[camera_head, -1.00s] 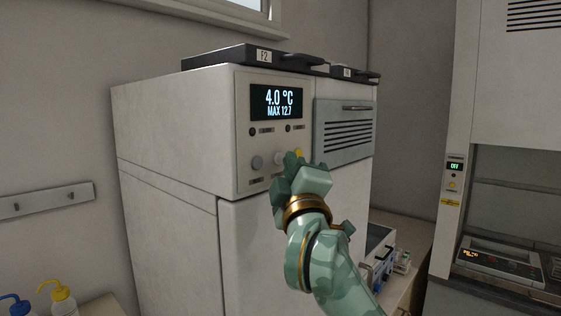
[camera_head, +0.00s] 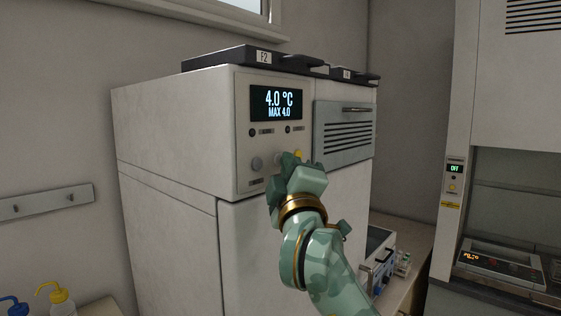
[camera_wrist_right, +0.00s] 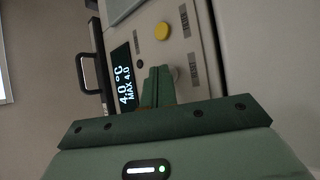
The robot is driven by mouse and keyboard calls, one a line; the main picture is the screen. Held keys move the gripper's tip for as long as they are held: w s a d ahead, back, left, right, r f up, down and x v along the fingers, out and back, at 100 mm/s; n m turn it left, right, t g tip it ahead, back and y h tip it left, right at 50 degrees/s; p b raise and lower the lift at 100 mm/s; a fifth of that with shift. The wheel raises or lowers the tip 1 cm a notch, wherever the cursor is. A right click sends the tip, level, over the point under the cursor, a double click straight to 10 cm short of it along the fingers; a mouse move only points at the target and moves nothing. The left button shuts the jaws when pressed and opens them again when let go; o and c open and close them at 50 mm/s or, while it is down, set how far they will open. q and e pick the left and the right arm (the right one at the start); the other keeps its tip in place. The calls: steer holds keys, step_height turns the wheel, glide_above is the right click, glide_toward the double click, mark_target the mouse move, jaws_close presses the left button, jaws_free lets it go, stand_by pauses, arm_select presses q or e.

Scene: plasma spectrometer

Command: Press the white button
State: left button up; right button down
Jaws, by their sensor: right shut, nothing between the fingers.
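The control panel (camera_head: 244,120) on the front of a white cabinet has a row of round buttons below its display (camera_head: 278,103). The display reads 4.0 °C and MAX 4.0. A grey button (camera_head: 257,163) is at the left of the row and a yellow button (camera_head: 299,154) at the right. The middle of the row, where the white button was seen, is largely hidden by my right gripper (camera_head: 288,159). The right wrist view shows the gripper's shut, empty fingers (camera_wrist_right: 157,84) at the panel, beside the yellow button (camera_wrist_right: 161,31). Contact with the white button is hidden. My left gripper is not in view.
A vented grey panel (camera_head: 344,130) with a handle is right of the controls. Black lids (camera_head: 245,57) top the cabinet. A fume hood (camera_head: 510,100) stands at the right. Bottles with yellow (camera_head: 61,297) and blue (camera_head: 12,304) tops are at the lower left.

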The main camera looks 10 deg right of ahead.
stand_by(0.5)
steer(key=shift+s+d, duration=0.4)
steer(key=shift+s, duration=0.15)
steer(key=s+d, duration=0.1)
steer(key=s, duration=0.1)
steer(key=s+d, duration=0.2)
stand_by(0.4)
stand_by(0.4)
